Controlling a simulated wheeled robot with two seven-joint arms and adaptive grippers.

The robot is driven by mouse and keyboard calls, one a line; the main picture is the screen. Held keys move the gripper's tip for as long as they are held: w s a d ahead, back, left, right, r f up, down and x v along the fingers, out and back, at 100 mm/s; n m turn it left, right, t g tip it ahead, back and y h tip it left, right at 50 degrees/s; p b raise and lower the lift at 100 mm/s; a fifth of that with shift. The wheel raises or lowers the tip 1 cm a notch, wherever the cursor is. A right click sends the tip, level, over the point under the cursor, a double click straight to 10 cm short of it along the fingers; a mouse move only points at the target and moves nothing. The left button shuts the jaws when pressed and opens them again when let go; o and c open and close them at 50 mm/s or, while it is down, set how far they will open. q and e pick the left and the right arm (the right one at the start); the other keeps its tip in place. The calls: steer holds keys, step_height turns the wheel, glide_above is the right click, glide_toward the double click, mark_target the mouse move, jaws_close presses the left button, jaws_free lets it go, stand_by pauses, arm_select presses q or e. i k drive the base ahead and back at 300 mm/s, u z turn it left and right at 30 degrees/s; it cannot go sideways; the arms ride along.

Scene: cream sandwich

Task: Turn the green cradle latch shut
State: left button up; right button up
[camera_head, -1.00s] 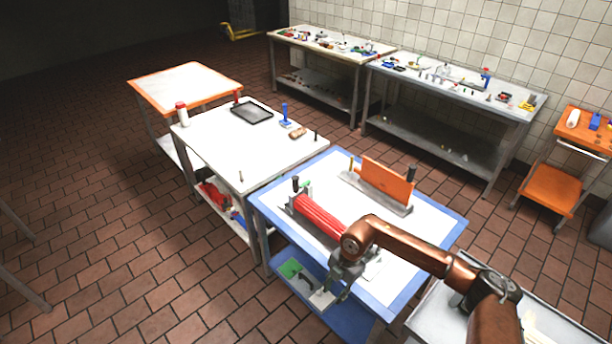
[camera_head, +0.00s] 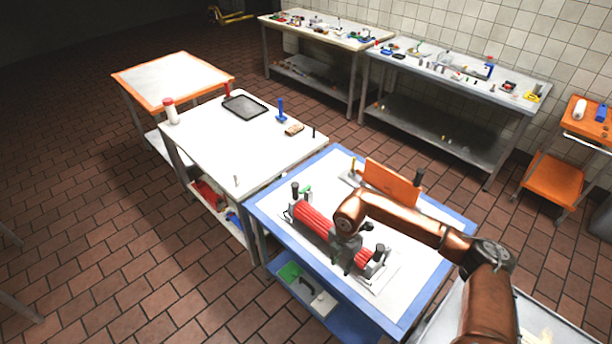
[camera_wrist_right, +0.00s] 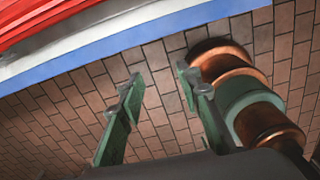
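A small green piece (camera_head: 306,189), likely the green cradle latch, shows at the far left end of the cradle on the blue-edged table, beside a black knob (camera_head: 295,189). Its exact turn is too small to tell. A red ribbed roller (camera_head: 314,222) lies in the grey cradle. My right gripper (camera_head: 346,264) is in front of the roller's middle and hides part of it. In the right wrist view its two fingers (camera_wrist_right: 158,82) are apart with nothing between them, and the red roller (camera_wrist_right: 50,22) shows at the top left. My left gripper is not in view.
An upright orange plate (camera_head: 390,180) stands in a second holder behind the roller. A black knob (camera_head: 379,252) is at the cradle's near right end. A white table (camera_head: 215,150) with a dark tray (camera_head: 245,107) is at the left. Brick floor lies beyond the blue table edge (camera_head: 300,275).

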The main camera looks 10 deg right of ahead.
mark_target(308, 187)
steer(key=i, duration=1.5)
steer(key=u, duration=0.05)
